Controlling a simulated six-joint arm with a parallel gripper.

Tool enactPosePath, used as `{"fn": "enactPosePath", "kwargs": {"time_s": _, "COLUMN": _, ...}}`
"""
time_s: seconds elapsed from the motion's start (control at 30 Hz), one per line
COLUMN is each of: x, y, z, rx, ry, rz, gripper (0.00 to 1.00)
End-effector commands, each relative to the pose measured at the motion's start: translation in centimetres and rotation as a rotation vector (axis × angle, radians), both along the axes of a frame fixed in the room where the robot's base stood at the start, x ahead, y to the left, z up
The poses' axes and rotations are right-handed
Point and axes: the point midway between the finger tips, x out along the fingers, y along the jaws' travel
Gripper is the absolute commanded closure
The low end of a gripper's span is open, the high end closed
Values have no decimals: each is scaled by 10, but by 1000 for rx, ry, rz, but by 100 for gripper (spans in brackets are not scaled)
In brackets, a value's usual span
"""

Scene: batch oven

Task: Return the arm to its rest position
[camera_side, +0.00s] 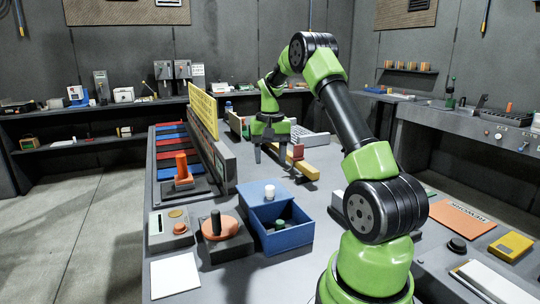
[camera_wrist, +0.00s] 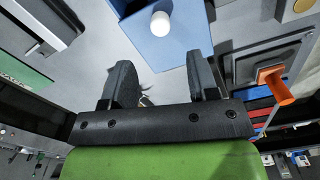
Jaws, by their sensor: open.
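My gripper (camera_side: 270,153) points down over the far middle of the grey bench, at the end of my green and black arm. In the wrist view its two dark fingers (camera_wrist: 158,62) stand wide apart with nothing between them. The fingertips look close to a yellow bar with a red block (camera_side: 300,160); I cannot tell whether they touch. A blue box (camera_side: 285,240) stands in front of the gripper, toward the side camera, with dark green items inside. A white knob (camera_side: 269,192) sits on its blue top, and also shows in the wrist view (camera_wrist: 160,24).
An orange lever (camera_side: 182,167) stands at left beside a yellow panel (camera_side: 203,108). An orange-topped device with a black knob (camera_side: 218,230) and a button box (camera_side: 172,230) are near the front. An orange sheet (camera_side: 463,219) lies right of my arm.

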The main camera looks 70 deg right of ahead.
Motion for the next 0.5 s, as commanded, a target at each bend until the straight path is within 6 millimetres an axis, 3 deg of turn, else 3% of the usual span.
{"fn": "enactPosePath", "kwargs": {"time_s": 0.3, "x": 3, "y": 7, "z": 7, "rx": -7, "ry": -12, "rz": 15, "gripper": 46}}
{"fn": "enactPosePath", "kwargs": {"time_s": 0.37, "x": 8, "y": 18, "z": 18, "rx": -16, "ry": -30, "rz": 37, "gripper": 46}}
{"fn": "enactPosePath", "kwargs": {"time_s": 0.5, "x": 19, "y": 68, "z": 60, "rx": -53, "ry": -112, "rz": 136, "gripper": 46}}
